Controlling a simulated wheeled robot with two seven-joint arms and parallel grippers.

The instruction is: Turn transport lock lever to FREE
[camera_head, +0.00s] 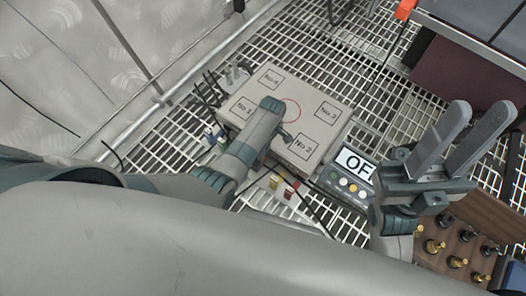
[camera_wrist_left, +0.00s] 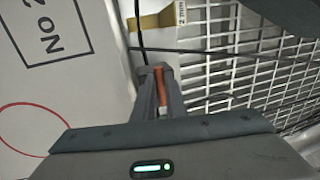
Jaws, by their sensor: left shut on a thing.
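The transport lock lever is probably the thin orange-red strip (camera_wrist_left: 158,88) between my left fingers in the left wrist view; its shape and its FREE mark cannot be made out. My left gripper (camera_wrist_left: 153,72) is shut on this strip, beside the pale box's edge. In the head view my left gripper (camera_head: 288,138) is over the pale box (camera_head: 335,100), near the No 2 square, and hides part of the red circle. The lever is hidden there. My right gripper (camera_head: 481,112) is open and empty, fingers pointing up, at the right.
A display device (camera_head: 352,172) showing "OF" with coloured buttons stands right of the box. A wooden block (camera_head: 445,240) with several knobs is at lower right. Cables lie around the box on the steel grating (camera_head: 270,45). A yellow-brown strip (camera_wrist_left: 158,22) lies beyond my left fingertips.

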